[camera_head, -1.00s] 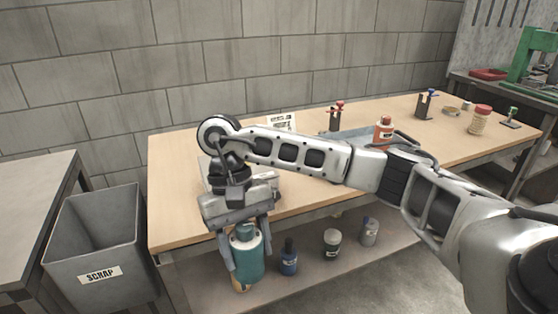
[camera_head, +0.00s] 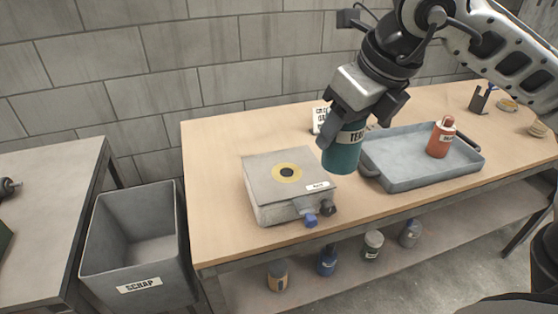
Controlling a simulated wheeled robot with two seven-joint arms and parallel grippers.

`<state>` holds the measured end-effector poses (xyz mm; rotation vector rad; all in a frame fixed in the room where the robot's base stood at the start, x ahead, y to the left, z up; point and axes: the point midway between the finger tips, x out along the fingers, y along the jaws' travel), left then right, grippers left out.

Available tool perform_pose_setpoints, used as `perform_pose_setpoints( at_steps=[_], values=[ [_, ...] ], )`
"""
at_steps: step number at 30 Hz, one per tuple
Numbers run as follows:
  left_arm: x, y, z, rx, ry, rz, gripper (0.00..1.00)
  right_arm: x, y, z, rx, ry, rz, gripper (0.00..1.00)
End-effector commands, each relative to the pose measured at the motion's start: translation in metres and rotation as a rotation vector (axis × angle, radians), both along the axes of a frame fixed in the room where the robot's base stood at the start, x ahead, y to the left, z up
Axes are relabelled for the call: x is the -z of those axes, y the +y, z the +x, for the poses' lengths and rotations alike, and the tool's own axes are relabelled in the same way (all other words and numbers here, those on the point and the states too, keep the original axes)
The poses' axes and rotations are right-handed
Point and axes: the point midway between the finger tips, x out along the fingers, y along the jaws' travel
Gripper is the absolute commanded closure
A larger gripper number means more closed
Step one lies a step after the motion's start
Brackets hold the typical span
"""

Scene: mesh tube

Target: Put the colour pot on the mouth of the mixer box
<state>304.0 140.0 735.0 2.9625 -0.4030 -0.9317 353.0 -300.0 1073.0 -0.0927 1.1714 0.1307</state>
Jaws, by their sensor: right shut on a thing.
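The teal colour pot (camera_head: 343,156) has a pale label with dark letters, partly covered by the fingers. My right gripper (camera_head: 346,130) is shut on it and holds it tilted above the table, right of the mixer box. The mixer box (camera_head: 264,202) is a low grey box on the table. Its mouth (camera_head: 287,172) is a dark round hole inside a yellow ring on the top. A small label and two knobs, one blue and one dark, are at its front right. My left gripper is not in view.
A grey tray (camera_head: 408,180) with a red-orange bottle (camera_head: 440,138) stands to the right on the wooden table (camera_head: 222,157). A small sign (camera_head: 320,117) stands behind the pot. Several pots sit on the lower shelf (camera_head: 300,279). A grey scrap bin (camera_head: 139,285) stands at left.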

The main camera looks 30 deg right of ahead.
Motion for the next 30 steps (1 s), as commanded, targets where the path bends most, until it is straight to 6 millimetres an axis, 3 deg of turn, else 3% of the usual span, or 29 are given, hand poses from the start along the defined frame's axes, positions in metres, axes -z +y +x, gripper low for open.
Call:
perform_pose_setpoints(
  at_steps=[5, 8, 19, 24, 30],
  values=[
    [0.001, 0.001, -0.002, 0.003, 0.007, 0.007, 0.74, -0.011, -0.003, -0.005, 0.163, 0.001, 0.002, 0.75],
    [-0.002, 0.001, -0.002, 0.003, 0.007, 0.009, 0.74, -0.008, -0.003, 0.004, 0.189, 0.004, 0.006, 0.75],
    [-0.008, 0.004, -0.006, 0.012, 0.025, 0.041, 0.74, 0.033, 0.001, 0.089, 0.192, 0.01, 0.004, 0.75],
    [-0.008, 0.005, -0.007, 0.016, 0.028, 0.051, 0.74, 0.064, 0.002, 0.113, 0.191, 0.008, 0.004, 0.75],
    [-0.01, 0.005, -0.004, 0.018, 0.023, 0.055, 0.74, 0.079, 0.003, 0.126, 0.191, 0.004, 0.005, 0.75]
  ],
)
